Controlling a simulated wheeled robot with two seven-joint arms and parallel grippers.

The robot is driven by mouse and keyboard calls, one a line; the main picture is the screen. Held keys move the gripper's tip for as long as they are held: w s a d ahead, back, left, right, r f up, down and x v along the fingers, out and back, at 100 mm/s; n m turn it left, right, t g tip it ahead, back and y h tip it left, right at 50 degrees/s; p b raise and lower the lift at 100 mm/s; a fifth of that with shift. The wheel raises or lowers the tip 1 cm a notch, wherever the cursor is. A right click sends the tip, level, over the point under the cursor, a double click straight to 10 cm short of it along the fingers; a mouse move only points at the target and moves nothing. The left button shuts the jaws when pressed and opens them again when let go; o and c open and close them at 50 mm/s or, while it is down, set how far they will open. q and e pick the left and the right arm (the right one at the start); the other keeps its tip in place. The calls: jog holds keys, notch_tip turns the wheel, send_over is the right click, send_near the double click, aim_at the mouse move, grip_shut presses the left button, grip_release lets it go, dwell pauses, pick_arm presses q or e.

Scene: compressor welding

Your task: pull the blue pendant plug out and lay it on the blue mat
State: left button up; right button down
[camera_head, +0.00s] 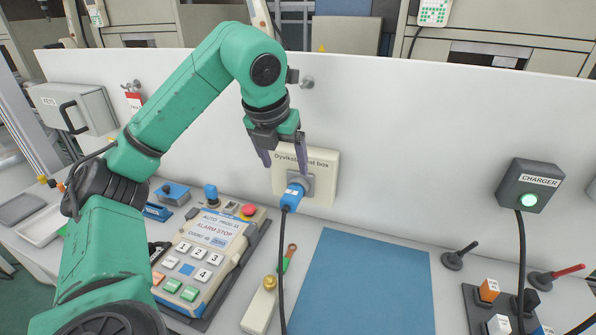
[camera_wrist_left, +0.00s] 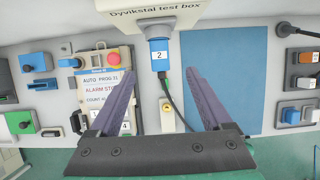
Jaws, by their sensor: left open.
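The blue pendant plug (camera_head: 291,196) sits in the socket of the cream test box (camera_head: 320,168) on the white wall panel. Its black cable hangs down from it. In the left wrist view the plug (camera_wrist_left: 159,57) carries a white label with a 2. My left gripper (camera_head: 284,160) is open and empty, its purple fingers just above the plug in the head view. In the left wrist view the plug lies beyond the fingertips (camera_wrist_left: 151,78), between their lines. The blue mat (camera_head: 362,285) lies bare on the bench, right of the cable. My right gripper is not in view.
A pendant panel (camera_head: 205,250) with buttons and a red stop knob stands left of the plug. A green-handled tool (camera_head: 288,258) and a cream block (camera_head: 259,308) lie beside the cable. A charger box (camera_head: 529,185) with a cable hangs at the right.

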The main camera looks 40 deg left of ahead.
aim_at(291, 193)
pick_arm(q)
jog(key=f, duration=0.4)
jog(key=shift+w+a, duration=0.2)
jog(key=shift+a, duration=0.1)
jog(key=x, duration=0.3)
jog(key=w+x, duration=0.1)
jog(key=x, duration=0.3)
jog(key=shift+f+p, duration=0.1)
jog(key=shift+p, duration=0.3)
jog(key=shift+w+a+f, duration=0.1)
jog(key=shift+f, duration=0.35)
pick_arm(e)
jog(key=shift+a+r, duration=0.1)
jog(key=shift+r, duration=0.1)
pick_arm(q)
grip_shut()
jog(key=c, duration=0.8)
grip_release()
jog(key=shift+w, duration=0.1)
grip_shut()
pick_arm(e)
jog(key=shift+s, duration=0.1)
pick_arm(q)
jog(key=shift+s+f, duration=0.15)
jog(key=shift+s, duration=0.05)
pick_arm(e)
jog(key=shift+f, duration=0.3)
